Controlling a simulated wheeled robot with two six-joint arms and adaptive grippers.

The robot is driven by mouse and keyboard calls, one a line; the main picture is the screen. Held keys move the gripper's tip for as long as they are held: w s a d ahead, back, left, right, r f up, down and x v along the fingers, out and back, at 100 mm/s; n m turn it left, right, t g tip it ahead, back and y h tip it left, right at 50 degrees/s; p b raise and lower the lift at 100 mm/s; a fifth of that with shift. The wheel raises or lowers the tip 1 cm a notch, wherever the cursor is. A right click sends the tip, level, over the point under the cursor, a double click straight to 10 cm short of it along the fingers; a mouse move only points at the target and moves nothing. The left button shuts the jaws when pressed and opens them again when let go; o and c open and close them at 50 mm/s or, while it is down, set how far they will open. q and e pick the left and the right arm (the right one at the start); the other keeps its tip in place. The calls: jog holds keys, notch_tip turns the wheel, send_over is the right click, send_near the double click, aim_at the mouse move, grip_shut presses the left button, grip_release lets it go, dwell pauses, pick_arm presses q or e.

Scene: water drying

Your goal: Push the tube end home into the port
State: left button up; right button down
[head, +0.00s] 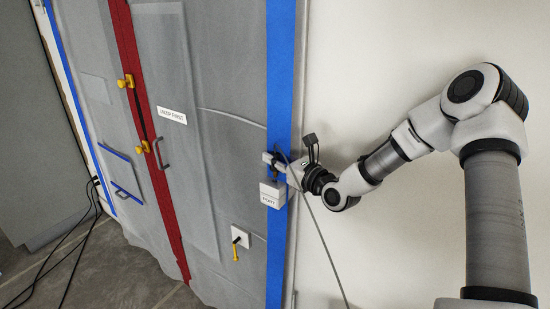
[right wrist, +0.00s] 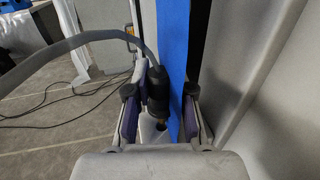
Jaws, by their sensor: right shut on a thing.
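My right gripper (head: 273,161) is at the blue tape strip, just above the white box labelled PORT (head: 272,195). In the right wrist view its two fingers (right wrist: 161,92) are on either side of the black tube end (right wrist: 157,88), and the gripper is shut on it. The tube end points downward. The grey tube (right wrist: 75,42) arcs from its top to the left. A pale surface, probably the port box (right wrist: 150,130), shows below the black tip. I cannot tell whether the tip is in the port's opening. My left gripper is not in view.
Blue tape (head: 280,80) runs vertically along the edge of a grey sheet (head: 225,60) with a red strip (head: 140,110). A small white plate with a yellow-handled part (head: 237,252) is lower left of the port. Black cables (head: 75,250) lie at far left. Bare wall is to the right.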

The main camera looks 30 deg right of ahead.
aim_at(277, 171)
jog(key=shift+w+a+b, duration=0.1)
jog(key=shift+a+b, duration=0.05)
jog(key=shift+b, duration=0.15)
dwell(0.9)
jog(key=shift+b, duration=0.3)
jog(key=shift+f, duration=0.1)
dwell(0.3)
jog(key=shift+f+b, duration=0.35)
jog(key=shift+b, duration=0.05)
jog(key=shift+f+b, duration=1.55)
